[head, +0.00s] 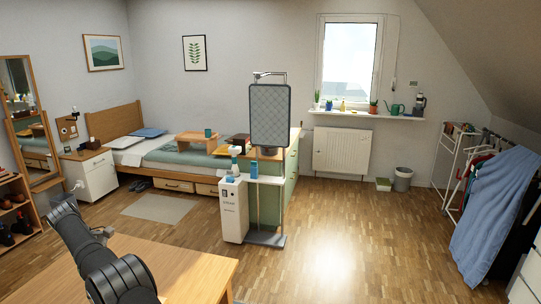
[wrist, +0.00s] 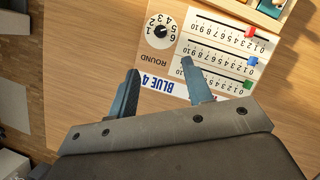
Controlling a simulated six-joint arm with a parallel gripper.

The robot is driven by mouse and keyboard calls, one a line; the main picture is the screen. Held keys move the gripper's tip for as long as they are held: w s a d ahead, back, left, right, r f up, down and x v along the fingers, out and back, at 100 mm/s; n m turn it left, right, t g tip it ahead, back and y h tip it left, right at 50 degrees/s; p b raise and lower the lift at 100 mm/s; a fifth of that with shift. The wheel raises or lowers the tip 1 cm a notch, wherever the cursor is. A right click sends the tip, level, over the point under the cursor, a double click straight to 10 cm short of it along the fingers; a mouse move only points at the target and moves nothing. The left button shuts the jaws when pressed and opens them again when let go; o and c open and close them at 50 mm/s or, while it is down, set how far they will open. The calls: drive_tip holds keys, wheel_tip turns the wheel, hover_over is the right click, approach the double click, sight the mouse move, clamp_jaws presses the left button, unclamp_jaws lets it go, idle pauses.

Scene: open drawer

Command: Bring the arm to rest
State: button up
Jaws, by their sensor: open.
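My gripper (wrist: 160,68) is open in the wrist view, with its two dark fingers apart and nothing between them. It hangs over a wooden tabletop (wrist: 85,60). Beyond the fingertips lies a white and tan score board (wrist: 160,60) with a dial, number rows and the words ROUND and BLUE 4, upside down. The fingers overlap the board in the picture; I cannot tell how high above it they are. In the head view my dark arm (head: 110,265) reaches over a wooden table (head: 190,265) at lower left; its jaws are not clear there.
A wooden tray (wrist: 240,12) with small coloured items shows at the wrist view's top right. Red (wrist: 249,32) and green (wrist: 247,84) markers sit on the board. Past the table stand a white cabinet (head: 233,212) and a bed (head: 150,152). The middle floor (head: 340,230) is clear.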

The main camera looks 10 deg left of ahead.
drive_tip(key=x, duration=1.6)
drive_tip(key=shift+s, duration=0.1)
drive_tip(key=shift+s+a+r+n, duration=0.1)
drive_tip(key=shift+r+n, duration=0.05)
drive_tip(key=shift+n, duration=0.45)
drive_tip(key=shift+n+t+y, duration=0.3)
drive_tip(key=shift+n, duration=0.2)
drive_tip(key=n, duration=0.2)
drive_tip(key=n+t+y, duration=0.1)
drive_tip(key=n, duration=0.2)
drive_tip(key=shift+s+y, duration=0.1)
drive_tip(key=shift+y, duration=0.2)
drive_tip(key=n+y, duration=0.1)
drive_tip(key=n, duration=0.3)
drive_tip(key=shift+d+n+y, duration=0.3)
drive_tip(key=shift+d+y, duration=0.05)
drive_tip(key=shift+y, duration=0.05)
drive_tip(key=shift+n+y, duration=0.7)
drive_tip(key=shift+n, duration=1.2)
drive_tip(key=shift+d, duration=0.1)
